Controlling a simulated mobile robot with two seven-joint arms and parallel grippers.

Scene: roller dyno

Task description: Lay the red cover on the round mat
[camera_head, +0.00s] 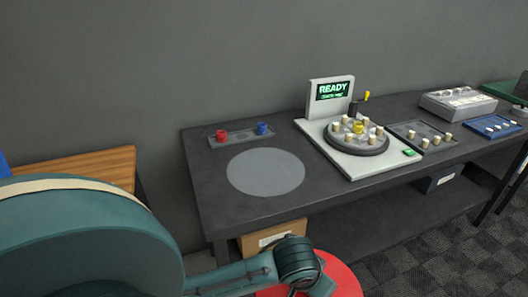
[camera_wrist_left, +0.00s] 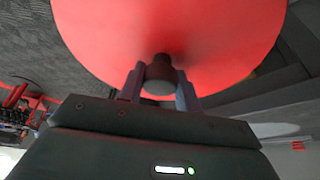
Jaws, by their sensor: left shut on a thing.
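The red cover (camera_head: 340,275) shows at the bottom of the head view, in front of the table's near edge and partly hidden by my left arm. In the left wrist view the red cover (camera_wrist_left: 165,30) fills the top, with a dark knob (camera_wrist_left: 158,76) at its middle. My left gripper (camera_wrist_left: 160,85) is shut on this knob, one finger on each side. The round mat (camera_head: 266,171) is a flat grey disc on the left part of the dark table, with nothing on it. My right gripper is not in view.
Behind the mat, a grey tray (camera_head: 241,136) holds a red and a blue piece. Right of the mat stands a white machine (camera_head: 368,166) with a READY screen and a round plate of pegs. A cardboard box (camera_head: 272,239) sits under the table (camera_head: 225,207).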

